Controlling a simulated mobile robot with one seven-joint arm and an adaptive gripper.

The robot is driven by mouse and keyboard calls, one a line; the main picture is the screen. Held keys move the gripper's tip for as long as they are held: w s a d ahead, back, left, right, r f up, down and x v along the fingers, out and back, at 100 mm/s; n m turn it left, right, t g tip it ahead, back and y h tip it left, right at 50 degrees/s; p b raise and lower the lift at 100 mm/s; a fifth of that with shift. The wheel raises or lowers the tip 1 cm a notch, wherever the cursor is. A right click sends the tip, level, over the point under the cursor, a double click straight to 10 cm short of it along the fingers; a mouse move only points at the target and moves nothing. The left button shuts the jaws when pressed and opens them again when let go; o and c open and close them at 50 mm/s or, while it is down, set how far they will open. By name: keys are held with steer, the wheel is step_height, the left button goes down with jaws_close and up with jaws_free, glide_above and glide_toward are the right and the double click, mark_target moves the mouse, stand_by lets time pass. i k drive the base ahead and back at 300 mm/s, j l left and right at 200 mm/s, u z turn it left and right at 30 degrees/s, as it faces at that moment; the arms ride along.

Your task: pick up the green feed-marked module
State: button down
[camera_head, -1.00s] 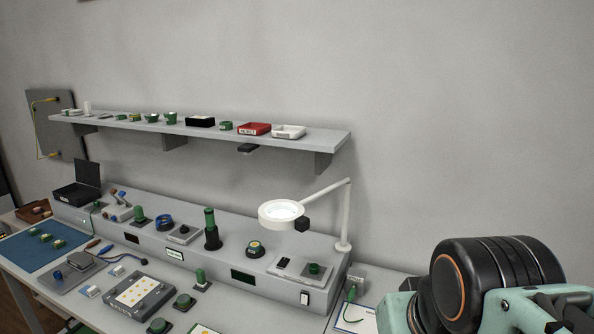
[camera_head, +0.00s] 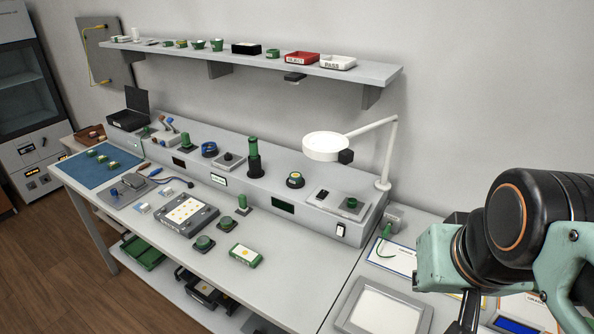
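A green module with a pale, marked top (camera_head: 245,254) lies near the front edge of the grey bench. Smaller green modules (camera_head: 101,159) lie on the blue mat at the bench's left end. Other green parts stand around the bench, including a round green one (camera_head: 203,243). I cannot read a feed mark on any of them. My gripper (camera_head: 468,312) shows only in part at the bottom right, under my arm, and is cut off by the picture's edge. It is well to the right of the pale-topped module. Whether it is open or shut does not show.
A raised console (camera_head: 220,179) runs along the back of the bench, with a ring lamp (camera_head: 326,146) above its right part. A wall shelf (camera_head: 365,72) holds small trays. A grey framed panel (camera_head: 383,308) lies at front right. A lower shelf holds green and black bins.

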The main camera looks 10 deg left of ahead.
mark_target(250, 257)
steer(key=u, duration=1.15)
steer(key=j+z, duration=0.1)
steer(key=j, duration=0.6)
steer(key=i+j+z, duration=0.1)
steer(key=j+z, duration=0.15)
steer(key=j, duration=0.5)
steer(key=i+j+z, duration=0.35)
steer(key=i+j, duration=0.2)
steer(key=l+z, duration=0.25)
steer(key=i+l+z, duration=0.1)
steer(key=l+z, duration=0.15)
steer(key=l, duration=0.2)
steer(key=j+u, duration=0.25)
steer(key=j, duration=0.15)
